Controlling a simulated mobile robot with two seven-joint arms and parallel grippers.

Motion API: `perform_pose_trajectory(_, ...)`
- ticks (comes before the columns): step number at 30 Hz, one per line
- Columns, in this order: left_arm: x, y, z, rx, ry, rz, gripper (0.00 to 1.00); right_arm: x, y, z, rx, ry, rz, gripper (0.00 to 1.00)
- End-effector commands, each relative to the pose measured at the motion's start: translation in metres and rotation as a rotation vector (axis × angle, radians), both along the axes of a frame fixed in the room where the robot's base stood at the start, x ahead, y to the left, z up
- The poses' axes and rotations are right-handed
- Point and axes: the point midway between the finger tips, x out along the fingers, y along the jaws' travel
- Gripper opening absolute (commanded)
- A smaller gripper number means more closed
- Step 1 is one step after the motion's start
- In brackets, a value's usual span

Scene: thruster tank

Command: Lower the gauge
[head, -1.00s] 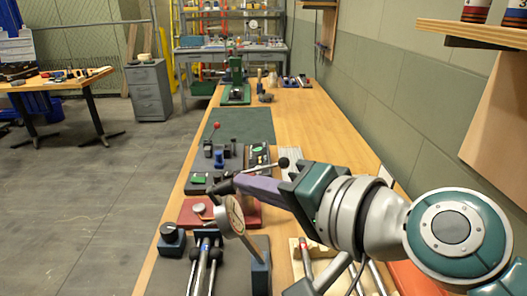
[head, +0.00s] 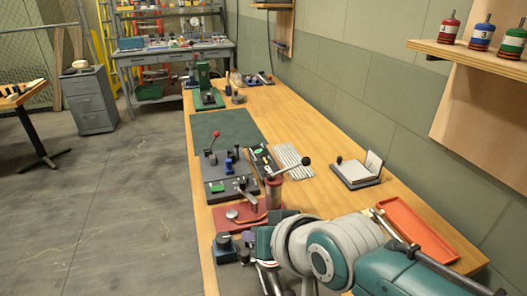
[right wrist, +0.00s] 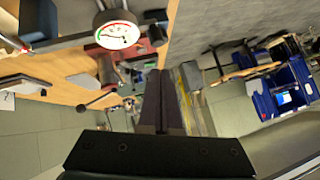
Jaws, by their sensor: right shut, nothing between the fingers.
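The gauge (right wrist: 117,32) is a round white dial with a red and green scale. It shows at the top of the right wrist view, face towards the camera; in the head view I cannot make it out, and my right arm covers the area where it stood. My right gripper (right wrist: 163,78) has its dark fingers together with nothing between them. In the right wrist view the fingers are apart from the dial, below and right of it. In the head view its fingertips are hidden behind my wrist. My left gripper is not in view.
A red base (head: 218,219) with a small round disc and a lever column (head: 273,193) stands just beyond my wrist. Bare bench lies behind the notebook.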

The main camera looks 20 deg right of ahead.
Motion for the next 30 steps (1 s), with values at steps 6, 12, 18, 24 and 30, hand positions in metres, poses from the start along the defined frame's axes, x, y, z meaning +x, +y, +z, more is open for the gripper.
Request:
perform_pose_trajectory(6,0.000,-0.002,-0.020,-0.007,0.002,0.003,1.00,0.000,0.005,-0.025,0.004,0.000,0.000,0.00)
perform_pose_trajectory(12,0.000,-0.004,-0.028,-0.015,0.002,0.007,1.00,0.000,0.009,-0.035,0.006,-0.001,0.000,0.00)
perform_pose_trajectory(18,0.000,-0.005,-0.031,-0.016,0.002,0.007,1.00,0.000,0.011,-0.040,0.005,0.002,0.000,0.00)
perform_pose_trajectory(24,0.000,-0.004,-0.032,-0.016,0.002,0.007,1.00,-0.002,0.012,-0.043,0.004,0.009,0.001,0.00)
perform_pose_trajectory(30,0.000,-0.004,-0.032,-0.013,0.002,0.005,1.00,-0.003,0.012,-0.045,0.003,0.013,0.002,0.00)
